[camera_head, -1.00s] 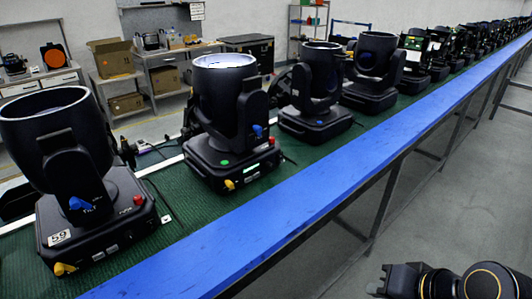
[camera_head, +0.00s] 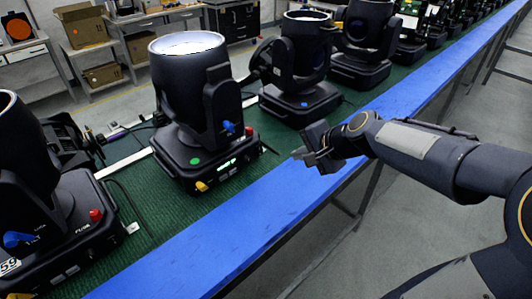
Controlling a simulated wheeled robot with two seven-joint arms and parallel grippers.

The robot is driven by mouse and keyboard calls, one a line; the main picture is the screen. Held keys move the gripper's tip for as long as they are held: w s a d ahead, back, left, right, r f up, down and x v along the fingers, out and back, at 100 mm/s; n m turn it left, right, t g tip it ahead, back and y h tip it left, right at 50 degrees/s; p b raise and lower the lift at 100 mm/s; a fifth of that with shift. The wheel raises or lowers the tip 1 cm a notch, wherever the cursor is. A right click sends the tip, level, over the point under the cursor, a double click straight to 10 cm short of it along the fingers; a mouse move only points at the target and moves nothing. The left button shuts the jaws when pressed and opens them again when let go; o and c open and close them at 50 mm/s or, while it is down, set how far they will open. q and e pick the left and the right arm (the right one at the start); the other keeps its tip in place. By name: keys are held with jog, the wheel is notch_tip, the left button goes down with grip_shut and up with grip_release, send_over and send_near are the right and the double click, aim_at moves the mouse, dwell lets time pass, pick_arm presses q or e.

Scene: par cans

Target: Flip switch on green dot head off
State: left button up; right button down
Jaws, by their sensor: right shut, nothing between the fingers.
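The head with the green dot (camera_head: 195,161) is a black moving-head light (camera_head: 190,90) with a pale, bright round top, standing upright on the green belt left of centre. Its base has a yellow knob (camera_head: 202,186) at the front corner, a lit display (camera_head: 226,163) and a small red part (camera_head: 249,130) at the right. A blue knob (camera_head: 228,126) sits on its yoke. My right gripper (camera_head: 299,154) comes in from the right, shut and empty, over the blue rail to the right of this base and apart from it. My left gripper is not in view.
The blue rail (camera_head: 215,247) runs along the belt's near edge. Another black head (camera_head: 40,200) marked 59 stands at the left. More heads (camera_head: 300,70) stand in a row toward the back right. Benches and boxes (camera_head: 82,25) are behind. The grey floor at the right is clear.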

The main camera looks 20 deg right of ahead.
aim_at(260, 151)
jog(key=p+x, duration=0.1)
jog(key=x, duration=0.9)
jog(key=shift+a, duration=0.1)
jog(key=shift+w+a+p, duration=0.2)
jog(key=shift+w+p, duration=0.3)
jog(key=shift+w, duration=0.1)
jog(key=shift+w+a+p, duration=0.2)
jog(key=shift+w+p, duration=0.3)
jog(key=shift+w, duration=0.05)
jog(key=shift+w+a+f, duration=0.2)
jog(key=shift+w+f, duration=0.05)
jog(key=shift+w, duration=0.4)
